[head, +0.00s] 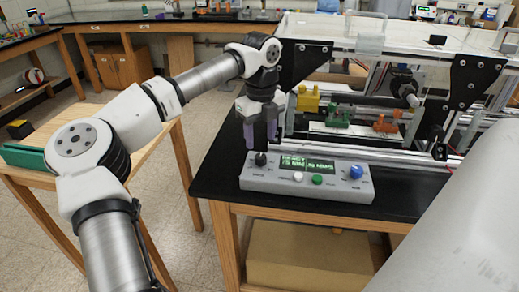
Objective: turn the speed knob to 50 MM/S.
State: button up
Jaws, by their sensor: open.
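A light grey control box (240,180) sits at the front of the black bench. It has a black knob (260,160) at its left end and a larger blue knob (356,172) at its right. Between them are a lit green display (306,164), a white button (298,177) and a green button (317,180). The labels and display text are too small to read, so I cannot tell which knob sets the speed. My gripper (261,143) points down with open purple fingers, just above or behind the black knob. I cannot tell whether it touches the knob.
An extrusion frame (340,155) with black brackets stands right behind the box. Yellow (308,102), green (337,117) and orange (385,123) parts sit inside it. A wooden table (165,165) stands at left. The black bench (405,190) is clear right of the box.

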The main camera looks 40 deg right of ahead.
aim_at(261, 156)
notch_tip(261, 156, down, 6)
jog(key=shift+r+p, duration=0.1)
jog(key=shift+p, duration=0.4)
jog(key=shift+c, duration=0.4)
jog(key=c, duration=0.9)
